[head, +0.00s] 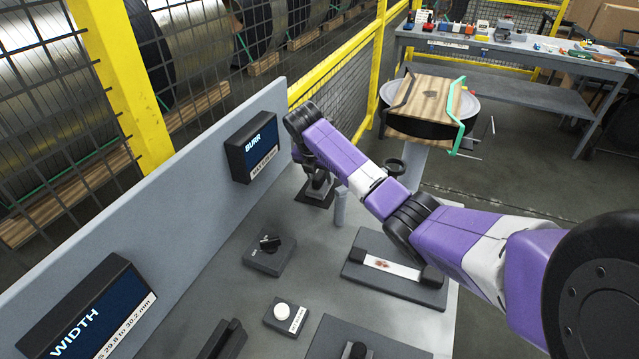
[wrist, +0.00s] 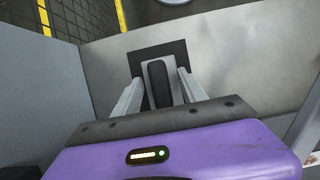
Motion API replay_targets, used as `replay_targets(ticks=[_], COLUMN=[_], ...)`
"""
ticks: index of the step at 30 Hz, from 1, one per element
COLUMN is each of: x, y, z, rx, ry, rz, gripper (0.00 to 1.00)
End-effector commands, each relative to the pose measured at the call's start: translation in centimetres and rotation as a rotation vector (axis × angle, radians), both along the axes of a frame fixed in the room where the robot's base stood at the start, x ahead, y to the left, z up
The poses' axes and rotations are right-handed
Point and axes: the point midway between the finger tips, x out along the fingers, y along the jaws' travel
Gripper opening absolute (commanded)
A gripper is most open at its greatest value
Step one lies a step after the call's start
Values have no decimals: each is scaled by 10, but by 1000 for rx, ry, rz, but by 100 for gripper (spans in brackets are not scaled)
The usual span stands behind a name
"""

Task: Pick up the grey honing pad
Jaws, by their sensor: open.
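The grey honing pad (wrist: 157,86), with a dark rounded top, sits on a dark square mat (wrist: 148,57) in the wrist view. My gripper (wrist: 160,78) is open, with one pale finger on each side of the pad. A gap shows beside the left finger; whether either finger touches the pad I cannot tell. In the head view my gripper (head: 318,184) is low over the dark mat (head: 313,197) at the bench's far end, and my arm partly hides the pad there.
A grey upright cylinder (head: 341,208) stands close to the right of the mat. A BURR display (head: 252,147) is on the panel at left. A knob box (head: 269,255) and a black fixture with a stained strip (head: 392,267) are nearer. A black ring (head: 396,167) lies beyond.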

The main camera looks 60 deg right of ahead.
Motion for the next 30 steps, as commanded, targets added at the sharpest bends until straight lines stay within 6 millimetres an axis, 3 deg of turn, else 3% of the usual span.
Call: replay_targets(ticks=[5, 12, 13, 24, 30], x=[0, 0, 0, 0, 1], y=[0, 0, 0, 0, 0], z=[0, 0, 0, 2, 16], rx=[0, 0, 0, 0, -1], ry=[0, 0, 0, 0, -2], rz=[0, 0, 0, 0, 0], gripper=[49, 2, 0, 0, 0])
